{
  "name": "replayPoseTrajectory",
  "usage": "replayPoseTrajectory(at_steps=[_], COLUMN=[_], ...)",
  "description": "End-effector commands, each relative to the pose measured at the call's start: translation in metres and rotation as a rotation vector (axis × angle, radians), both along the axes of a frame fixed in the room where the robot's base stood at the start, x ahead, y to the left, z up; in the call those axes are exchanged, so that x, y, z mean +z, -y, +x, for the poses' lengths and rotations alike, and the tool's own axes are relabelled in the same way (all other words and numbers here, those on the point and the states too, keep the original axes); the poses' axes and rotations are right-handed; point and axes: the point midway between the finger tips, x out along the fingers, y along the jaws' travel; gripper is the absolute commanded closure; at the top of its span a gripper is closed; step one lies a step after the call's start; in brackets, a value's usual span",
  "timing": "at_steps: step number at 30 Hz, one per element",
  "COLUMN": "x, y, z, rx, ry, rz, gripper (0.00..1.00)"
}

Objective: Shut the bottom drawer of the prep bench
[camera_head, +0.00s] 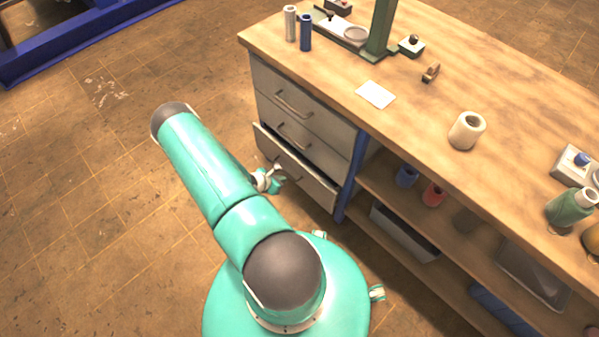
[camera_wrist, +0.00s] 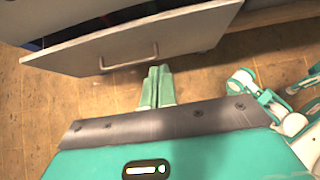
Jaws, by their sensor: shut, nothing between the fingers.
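The prep bench (camera_head: 480,110) has a stack of drawers at its left end. The bottom drawer (camera_head: 315,188) stands out past the drawers above it, so it is partly open. In the wrist view its grey front (camera_wrist: 185,38) fills the upper middle, with a bar handle (camera_wrist: 130,60) and a dark gap behind its top edge. My gripper (camera_wrist: 158,70) is shut and empty, its fingertips close to the drawer front, just right of the handle. I cannot tell whether they touch it. In the head view my arm hides the gripper.
The two upper drawers (camera_head: 295,108) look closed. A blue post (camera_head: 352,178) and open shelves with a grey bin (camera_head: 404,235) stand right of the drawers. One of my legs shows at the right of the wrist view. The floor (camera_head: 90,210) on the left is clear.

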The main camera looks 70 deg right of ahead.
Motion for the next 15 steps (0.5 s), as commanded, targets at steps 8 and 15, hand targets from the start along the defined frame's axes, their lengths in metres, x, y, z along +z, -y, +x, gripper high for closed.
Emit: replayPoseTrajectory(at_steps=[8,15], x=[-0.015,-0.048], y=[0.011,0.04], z=[-0.007,-0.022], rx=[0.004,0.004], ry=[0.006,0.006], rz=[0.0,0.0], gripper=[1.0,1.0])
